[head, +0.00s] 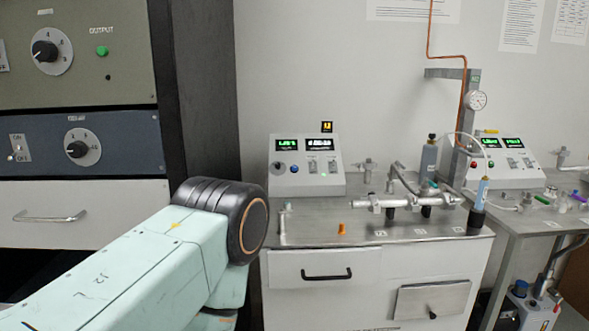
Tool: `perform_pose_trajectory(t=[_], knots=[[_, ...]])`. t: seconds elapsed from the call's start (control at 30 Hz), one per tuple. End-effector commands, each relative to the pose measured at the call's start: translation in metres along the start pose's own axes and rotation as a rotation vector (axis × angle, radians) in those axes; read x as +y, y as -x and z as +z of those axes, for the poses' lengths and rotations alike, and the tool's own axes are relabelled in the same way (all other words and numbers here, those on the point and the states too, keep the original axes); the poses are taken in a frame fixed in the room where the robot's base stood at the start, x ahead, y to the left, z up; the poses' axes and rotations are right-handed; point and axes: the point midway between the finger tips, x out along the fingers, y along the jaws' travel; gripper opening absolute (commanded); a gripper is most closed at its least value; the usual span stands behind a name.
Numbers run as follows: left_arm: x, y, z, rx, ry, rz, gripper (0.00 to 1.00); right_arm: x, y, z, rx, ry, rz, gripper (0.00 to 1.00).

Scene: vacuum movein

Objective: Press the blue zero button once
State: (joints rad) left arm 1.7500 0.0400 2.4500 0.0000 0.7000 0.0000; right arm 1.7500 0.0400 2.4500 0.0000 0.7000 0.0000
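A small round blue button (295,169) shows on the front of a white control box (307,185) on the metal-topped bench. Any lettering by the button is too small to read. My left arm comes in from the lower left, with a large black joint well to the left of and below the box. No fingers of either gripper show, and nothing covers the button.
Metal piping with valves (385,203) stands right of the box, and an orange cone (341,229) lies in front. A second control box (505,160) with a red button is farther right. A dark rack with panels (80,140) fills the left side.

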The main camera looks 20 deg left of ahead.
Motion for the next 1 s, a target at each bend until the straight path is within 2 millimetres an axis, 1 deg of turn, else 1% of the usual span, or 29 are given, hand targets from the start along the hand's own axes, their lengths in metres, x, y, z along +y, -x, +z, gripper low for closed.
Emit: perform_pose_trajectory(t=[0.03,0.23,1.0], knots=[[0.0000,0.0000,0.0000,0.000,0.000,0.000,0.16,0.0000,0.0000,0.0000,0.000,0.000,0.000,0.00],[0.0000,0.0000,0.0000,0.000,0.000,0.000,0.00,0.0000,0.0000,0.0000,0.000,0.000,0.000,0.00],[0.0000,0.0000,0.0000,0.000,0.000,0.000,0.00,0.0000,0.0000,0.0000,0.000,0.000,0.000,0.00]])
